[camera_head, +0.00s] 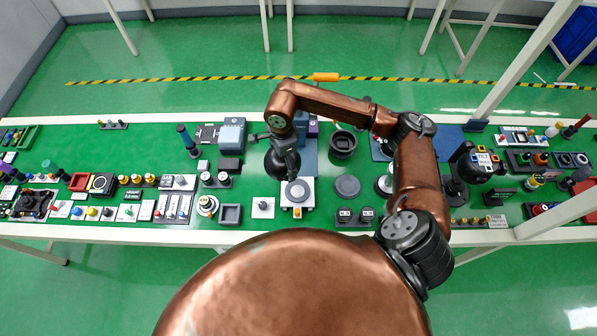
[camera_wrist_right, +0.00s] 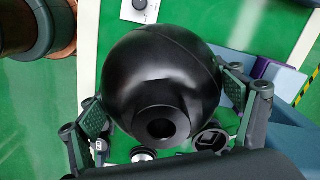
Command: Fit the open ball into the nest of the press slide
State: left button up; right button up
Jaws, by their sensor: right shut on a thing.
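My right gripper (camera_head: 285,158) is shut on a black ball (camera_wrist_right: 160,75). In the right wrist view a pad of the gripper (camera_wrist_right: 165,100) lies on each side of the ball, and a round opening in a short collar faces the camera. In the head view the ball (camera_head: 275,166) is partly hidden by the gripper. It appears just behind and slightly left of the press slide (camera_head: 297,205), a white plate with a round grey nest and an orange knob at its front. The gap between ball and slide is hard to judge. My left gripper is not in view.
Behind the ball stands a blue-grey press block (camera_head: 308,160). A black round socket (camera_head: 343,144) and a dark disc (camera_head: 347,186) lie to the right. A white plate with a knob (camera_head: 263,207) is left of the slide. Crowded fixtures fill both table ends.

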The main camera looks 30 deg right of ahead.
jog(key=f+m, duration=0.1)
jog(key=m, duration=0.1)
jog(key=d+f+m+p, duration=0.1)
jog(key=m, duration=0.2)
jog(key=f+m+p, duration=0.1)
jog(key=m, duration=0.2)
jog(key=shift+s+d+f, duration=0.25)
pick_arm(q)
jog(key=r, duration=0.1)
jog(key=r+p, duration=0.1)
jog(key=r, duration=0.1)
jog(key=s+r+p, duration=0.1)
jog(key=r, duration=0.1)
pick_arm(e)
jog(key=f+m, duration=0.1)
jog(key=m, duration=0.2)
jog(key=s+d+f+m, duration=0.1)
jog(key=m, duration=0.2)
jog(key=s+d+f+m, duration=0.1)
jog(key=f+m, duration=0.1)
jog(key=m, duration=0.1)
jog(key=shift+s+d+m, duration=0.1)
jog(key=shift+d+m, duration=0.05)
jog(key=shift+m, duration=0.25)
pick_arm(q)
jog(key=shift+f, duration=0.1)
